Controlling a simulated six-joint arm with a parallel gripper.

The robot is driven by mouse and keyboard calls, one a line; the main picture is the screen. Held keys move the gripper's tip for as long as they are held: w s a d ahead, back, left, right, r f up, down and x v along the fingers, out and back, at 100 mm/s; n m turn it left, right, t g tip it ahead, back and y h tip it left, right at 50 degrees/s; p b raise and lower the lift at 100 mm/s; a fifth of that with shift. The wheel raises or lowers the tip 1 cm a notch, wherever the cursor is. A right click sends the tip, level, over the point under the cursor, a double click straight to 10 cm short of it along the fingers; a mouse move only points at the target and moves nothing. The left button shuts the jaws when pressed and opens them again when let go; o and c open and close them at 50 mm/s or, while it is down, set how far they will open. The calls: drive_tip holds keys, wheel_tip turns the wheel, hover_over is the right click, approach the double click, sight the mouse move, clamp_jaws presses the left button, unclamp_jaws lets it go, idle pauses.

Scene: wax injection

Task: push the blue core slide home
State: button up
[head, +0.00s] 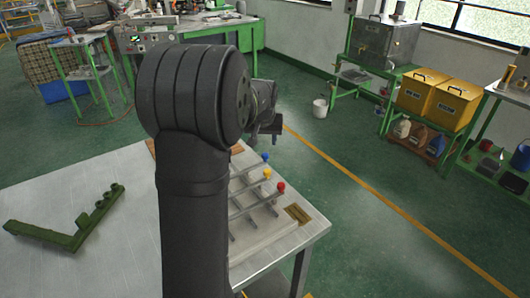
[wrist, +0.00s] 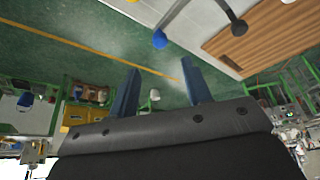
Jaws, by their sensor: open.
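The blue core slide's round blue knob (head: 265,157) shows at the far edge of the mold on the table, just right of my arm. The same blue knob (wrist: 160,39) is in the wrist view, on the end of a grey rod. My gripper (head: 265,128) is beyond the table's edge, partly hidden behind my arm. In the wrist view my gripper (wrist: 160,66) has its two blue fingers apart with nothing between them; the knob appears above the fingertips. How far the slide is in cannot be told; my arm hides part of the mold.
A yellow knob (head: 267,174) and a red knob (head: 281,187) stand beside the blue one on grey rods. A dark green L-shaped part (head: 75,225) lies on the table's left. A wooden block (wrist: 265,40) is near the blue knob. Open floor lies beyond the table.

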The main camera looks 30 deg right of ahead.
sight(265, 155)
drive_tip(key=x, duration=0.9)
drive_tip(key=shift+s, duration=0.1)
clamp_jaws()
